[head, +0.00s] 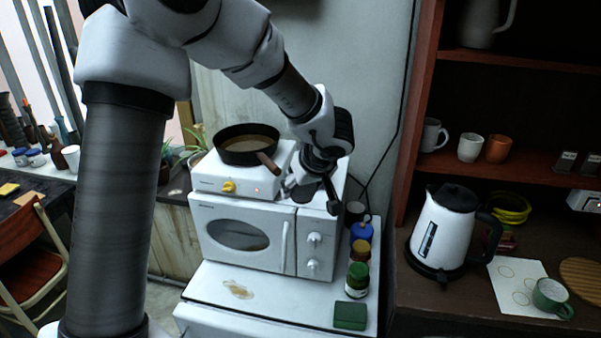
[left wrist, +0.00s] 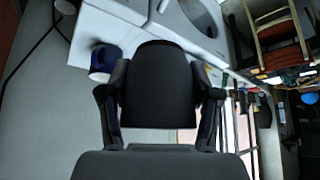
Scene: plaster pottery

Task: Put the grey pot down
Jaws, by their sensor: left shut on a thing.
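My left gripper (head: 312,190) is in front of the microwave's upper right corner, beside the hot plate. In the left wrist view, a dark grey, rounded thing, which I take to be the grey pot (left wrist: 157,80), sits between its two fingers. The gripper is shut on it. In the head view the pot is mostly hidden by the gripper and wrist, so I cannot tell whether it touches anything below. My right gripper is in neither view.
A dark pan (head: 248,146) with a brown handle sits on the white hot plate (head: 215,184) on the microwave (head: 215,217). A kettle (head: 440,235) stands right.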

